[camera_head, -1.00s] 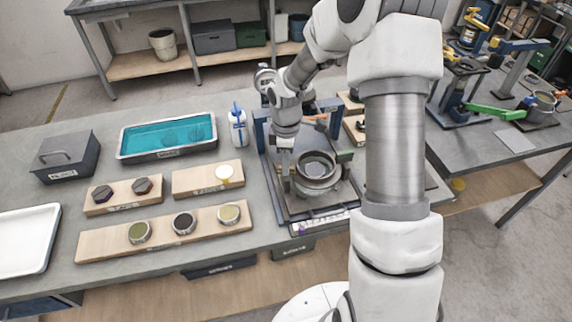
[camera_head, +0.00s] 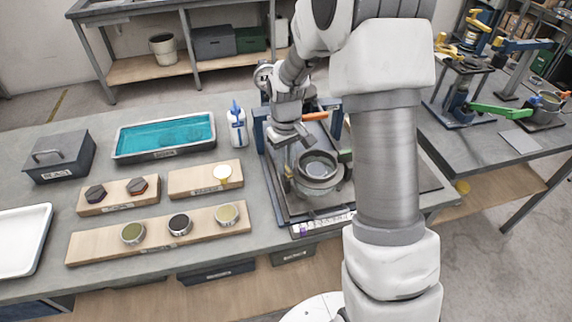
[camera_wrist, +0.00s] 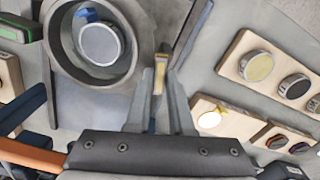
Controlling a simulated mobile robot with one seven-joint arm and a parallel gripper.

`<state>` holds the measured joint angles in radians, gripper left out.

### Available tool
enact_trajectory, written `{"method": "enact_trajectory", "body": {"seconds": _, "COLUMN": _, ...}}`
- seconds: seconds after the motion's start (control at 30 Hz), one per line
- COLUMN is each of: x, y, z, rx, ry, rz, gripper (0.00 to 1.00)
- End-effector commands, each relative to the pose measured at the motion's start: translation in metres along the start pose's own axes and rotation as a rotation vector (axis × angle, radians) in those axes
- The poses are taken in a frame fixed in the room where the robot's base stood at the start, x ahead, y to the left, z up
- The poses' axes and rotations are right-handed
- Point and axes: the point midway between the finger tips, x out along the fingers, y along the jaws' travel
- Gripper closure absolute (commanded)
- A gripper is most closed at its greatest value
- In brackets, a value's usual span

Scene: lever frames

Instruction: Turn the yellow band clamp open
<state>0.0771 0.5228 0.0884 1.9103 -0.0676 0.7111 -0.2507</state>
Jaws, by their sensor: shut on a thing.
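The yellow band clamp's lever (camera_wrist: 160,72) shows as a small upright yellow piece between my fingertips, beside the round grey housing. My gripper (camera_wrist: 162,82) is shut on it in the wrist view. In the head view my gripper (camera_head: 291,158) is tilted at the left side of the housing (camera_head: 318,172), and the clamp is mostly hidden there. The housing is an open grey ring in the wrist view (camera_wrist: 133,68), with a pale disc (camera_wrist: 100,44) inside it. How far the clamp is turned cannot be told.
An orange handle (camera_head: 315,116) lies behind the housing, and a green handle (camera_wrist: 15,28) is on its far side. Wooden boards with round caps (camera_head: 228,214), a white bottle (camera_head: 238,128) and a teal tray (camera_head: 165,136) stand to the left.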

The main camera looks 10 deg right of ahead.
Motion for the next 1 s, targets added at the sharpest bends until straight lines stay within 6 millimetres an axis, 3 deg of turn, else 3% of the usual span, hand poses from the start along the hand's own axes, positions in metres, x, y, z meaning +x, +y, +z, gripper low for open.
{"method": "enact_trajectory", "body": {"seconds": 0.43, "x": 0.0, "y": -0.0012, "z": -0.0002, "rx": 0.264, "ry": 0.0, "rz": 0.0, "gripper": 1.0}}
{"method": "enact_trajectory", "body": {"seconds": 1.0, "x": -0.0004, "y": -0.0008, "z": 0.0001, "rx": 0.32, "ry": -0.001, "rz": 0.0, "gripper": 1.0}}
